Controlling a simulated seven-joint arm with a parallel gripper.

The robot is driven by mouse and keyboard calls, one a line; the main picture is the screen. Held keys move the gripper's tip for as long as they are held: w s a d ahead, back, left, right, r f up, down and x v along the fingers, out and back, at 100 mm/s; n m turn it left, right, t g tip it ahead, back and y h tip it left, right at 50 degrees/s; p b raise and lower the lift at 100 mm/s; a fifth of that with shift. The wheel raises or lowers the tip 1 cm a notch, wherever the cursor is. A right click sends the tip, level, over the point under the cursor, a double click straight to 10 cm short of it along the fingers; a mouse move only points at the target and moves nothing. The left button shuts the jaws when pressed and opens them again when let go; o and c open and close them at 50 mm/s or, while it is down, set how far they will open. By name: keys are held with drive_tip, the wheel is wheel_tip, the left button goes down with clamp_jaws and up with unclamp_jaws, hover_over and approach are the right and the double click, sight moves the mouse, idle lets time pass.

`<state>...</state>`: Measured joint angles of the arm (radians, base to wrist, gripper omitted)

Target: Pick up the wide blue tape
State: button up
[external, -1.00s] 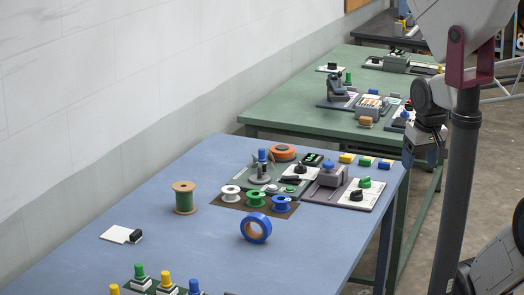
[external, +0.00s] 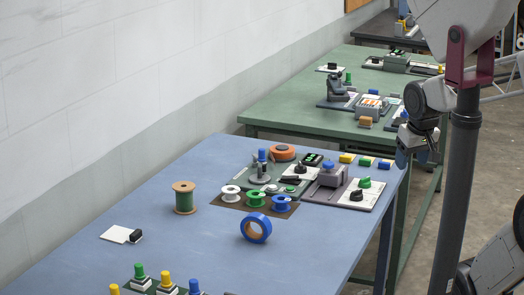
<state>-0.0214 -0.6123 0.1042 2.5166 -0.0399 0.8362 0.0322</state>
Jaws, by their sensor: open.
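My gripper (external: 402,160) hangs at the right, by the far right corner of the blue table, well away from the tape. It is open, and I see nothing in it. My dark arm post hides part of the arm.
Behind the tape, a brown mat (external: 228,205) holds white, green and blue spools. A green thread spool (external: 185,198) stands to the left. A grey device board (external: 345,193) lies between tape and gripper. The table (external: 205,245) is clear left and in front of the tape.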

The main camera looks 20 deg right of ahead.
drive_tip(key=w+a+f+n+t, duration=0.2)
drive_tip(key=w+a+f+t, duration=0.15)
drive_tip(key=w, duration=0.55)
drive_tip(key=n+t+y, duration=0.3)
drive_tip(key=n+y, duration=0.3)
drive_tip(key=y, duration=0.3)
approach(253, 214)
drive_tip(key=shift+x, duration=1.15)
drive_tip(key=shift+w+d+f, duration=0.1)
drive_tip(key=shift+f, duration=0.05)
drive_tip(key=shift+x, duration=1.2)
drive_tip(key=shift+x, duration=2.65)
